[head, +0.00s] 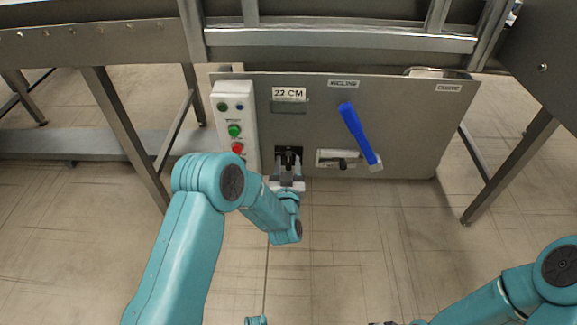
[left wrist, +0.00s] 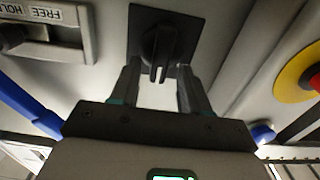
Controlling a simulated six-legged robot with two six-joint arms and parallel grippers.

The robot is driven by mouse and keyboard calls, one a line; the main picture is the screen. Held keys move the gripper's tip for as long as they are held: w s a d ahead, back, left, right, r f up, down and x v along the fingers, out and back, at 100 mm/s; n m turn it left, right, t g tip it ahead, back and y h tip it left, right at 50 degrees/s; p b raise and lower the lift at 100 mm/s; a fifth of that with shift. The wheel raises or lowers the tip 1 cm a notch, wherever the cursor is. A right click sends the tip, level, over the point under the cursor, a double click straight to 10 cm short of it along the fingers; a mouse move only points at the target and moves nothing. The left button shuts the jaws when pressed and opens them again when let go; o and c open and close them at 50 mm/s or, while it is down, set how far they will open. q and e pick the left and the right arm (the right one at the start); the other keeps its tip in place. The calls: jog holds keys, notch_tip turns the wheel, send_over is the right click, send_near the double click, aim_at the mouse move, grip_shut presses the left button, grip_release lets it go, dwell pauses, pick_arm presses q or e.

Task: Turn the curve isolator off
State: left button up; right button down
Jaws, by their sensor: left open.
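The isolator is a black rotary knob on a square black plate (head: 280,150) low on the grey panel. In the left wrist view the knob (left wrist: 159,45) shows up close, its grip ridge standing upright in the picture. My left gripper (head: 288,172) is at the panel in front of the knob. In the left wrist view its two fingers (left wrist: 158,78) are open, one on each side of the knob's ridge, with gaps to it. Contact does not show. My right arm (head: 500,305) is at the lower right; its gripper is cut off at the bottom edge.
A white button box (head: 236,110) with green and red buttons is just left of the isolator. A blue lever (head: 357,132) and a recessed handle (head: 338,158) are to its right. A 22 CM label (head: 289,94) is above. Conveyor legs (head: 120,130) stand at the left.

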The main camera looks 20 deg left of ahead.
pick_arm(q)
jog(key=shift+w, duration=0.25)
jog(key=shift+c, duration=0.4)
grip_shut()
